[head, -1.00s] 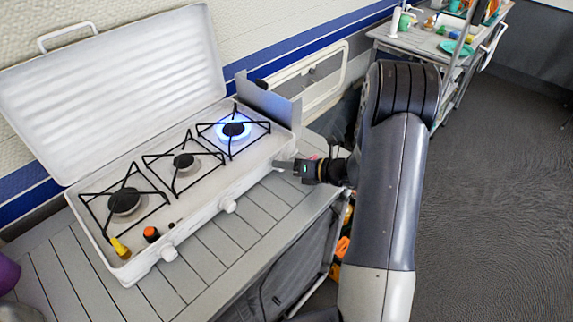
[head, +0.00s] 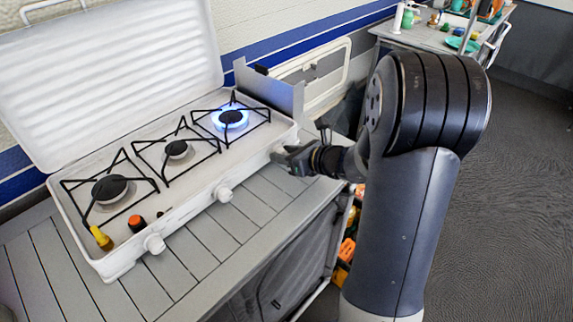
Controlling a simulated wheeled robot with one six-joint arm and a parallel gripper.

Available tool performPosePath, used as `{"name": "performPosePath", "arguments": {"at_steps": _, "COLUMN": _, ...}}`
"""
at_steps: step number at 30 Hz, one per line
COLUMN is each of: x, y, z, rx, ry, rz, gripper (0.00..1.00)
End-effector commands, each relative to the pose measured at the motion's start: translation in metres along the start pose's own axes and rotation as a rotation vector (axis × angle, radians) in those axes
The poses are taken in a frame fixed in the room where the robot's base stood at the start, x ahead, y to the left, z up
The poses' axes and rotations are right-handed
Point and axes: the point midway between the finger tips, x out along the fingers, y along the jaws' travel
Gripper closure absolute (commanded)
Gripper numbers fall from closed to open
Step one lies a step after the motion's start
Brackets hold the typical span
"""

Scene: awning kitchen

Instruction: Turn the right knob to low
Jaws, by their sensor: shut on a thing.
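A white camping stove (head: 199,206) with its lid up stands on a grey slatted table. Its right burner (head: 231,118) burns with a blue flame; the middle burner (head: 177,149) and left burner (head: 109,188) show no flame. The left knob (head: 155,243) and middle knob (head: 224,194) are white and stick out of the front. My gripper (head: 280,153) is at the right end of the stove front, shut on the right knob, which it mostly hides. The knob's exact angle cannot be seen.
A yellow-tipped item (head: 102,238) and an orange-topped black item (head: 136,223) are at the stove's left front. A grey metal windshield (head: 268,93) stands behind the right end. The slatted table (head: 203,249) in front is clear.

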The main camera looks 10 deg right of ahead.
Motion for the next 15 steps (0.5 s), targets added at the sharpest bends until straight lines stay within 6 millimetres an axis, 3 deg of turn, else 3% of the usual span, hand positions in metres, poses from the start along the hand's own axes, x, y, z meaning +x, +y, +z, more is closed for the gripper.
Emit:
{"name": "performPosePath", "arguments": {"at_steps": 1, "x": 0.0034, "y": 0.0006, "z": -0.0071, "rx": -0.045, "ry": -0.004, "rz": -0.017, "gripper": 0.85}}
{"name": "performPosePath", "arguments": {"at_steps": 15, "x": 0.004, "y": 0.0049, "z": -0.0086, "rx": -0.414, "ry": -0.004, "rz": -0.17, "gripper": 0.85}}
